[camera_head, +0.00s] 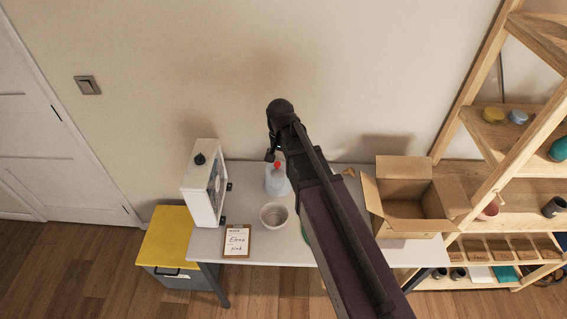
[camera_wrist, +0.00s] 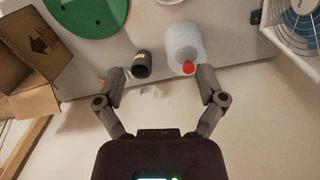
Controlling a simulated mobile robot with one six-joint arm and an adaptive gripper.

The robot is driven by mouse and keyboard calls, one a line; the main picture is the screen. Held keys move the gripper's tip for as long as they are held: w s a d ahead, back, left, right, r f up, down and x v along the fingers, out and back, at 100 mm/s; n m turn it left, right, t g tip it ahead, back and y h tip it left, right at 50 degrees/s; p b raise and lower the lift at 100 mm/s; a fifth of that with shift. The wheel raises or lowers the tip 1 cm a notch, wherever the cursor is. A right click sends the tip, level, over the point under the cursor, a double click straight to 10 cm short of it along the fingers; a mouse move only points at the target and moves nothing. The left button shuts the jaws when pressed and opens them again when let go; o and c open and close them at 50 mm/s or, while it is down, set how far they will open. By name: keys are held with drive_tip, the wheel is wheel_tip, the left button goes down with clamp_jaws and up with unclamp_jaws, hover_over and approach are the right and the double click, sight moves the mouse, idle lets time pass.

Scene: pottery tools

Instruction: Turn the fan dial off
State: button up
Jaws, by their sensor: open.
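The fan (camera_head: 203,185) is a white box with a bladed front grille, standing at the left end of the table. Its dark round dial (camera_head: 200,159) sits on top; I cannot read its setting. In the wrist view part of the fan (camera_wrist: 299,28) shows at the top right corner, and the dial is not visible there. My gripper (camera_wrist: 161,72) is open, its two fingers spread wide with nothing between them held. In the head view my gripper (camera_head: 272,152) is above the back of the table, right of the fan and apart from it, partly hidden by my arm.
A white bottle with a red tip (camera_head: 276,182) and a pale bowl (camera_head: 273,214) stand right of the fan. A dark cup (camera_wrist: 141,65), green disc (camera_wrist: 88,14) and open cardboard box (camera_head: 403,190) are nearby. Wooden shelves (camera_head: 490,150) stand right.

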drive_tip(key=shift+s+d+f, duration=0.2)
drive_tip(key=shift+d, duration=0.2)
idle(0.3)
drive_tip(key=s+d+f+n+b, duration=0.2)
drive_tip(key=s+d+f+b, duration=0.1)
drive_tip(key=s+d, duration=0.2)
drive_tip(key=s+d+f+n+b, duration=0.1)
drive_tip(key=s+d+f+b, duration=0.2)
drive_tip(key=d, duration=0.6)
drive_tip(key=s+b, duration=0.1)
drive_tip(key=s, duration=0.1)
drive_tip(key=shift+s+f+n, duration=0.35)
drive_tip(key=shift+f+n, duration=0.05)
